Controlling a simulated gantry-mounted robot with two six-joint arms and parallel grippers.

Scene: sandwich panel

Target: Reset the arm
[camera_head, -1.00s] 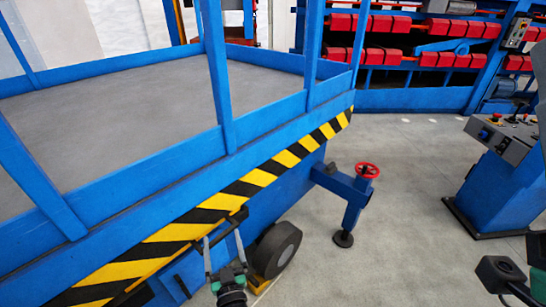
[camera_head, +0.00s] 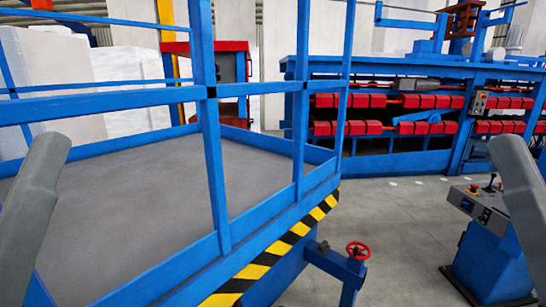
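Neither of my grippers shows in the head view. A grey link of my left arm (camera_head: 28,215) rises at the left edge, and a grey link of my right arm (camera_head: 525,205) stands at the right edge. The grippers' fingers and anything in them are out of the picture.
A blue-railed platform (camera_head: 115,195) with a yellow-black striped edge fills the left and middle. A red handwheel (camera_head: 358,250) sits on its outrigger. A blue control console (camera_head: 490,255) stands at right. A machine with red blocks (camera_head: 410,128) stands behind. Grey floor (camera_head: 410,220) between is clear.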

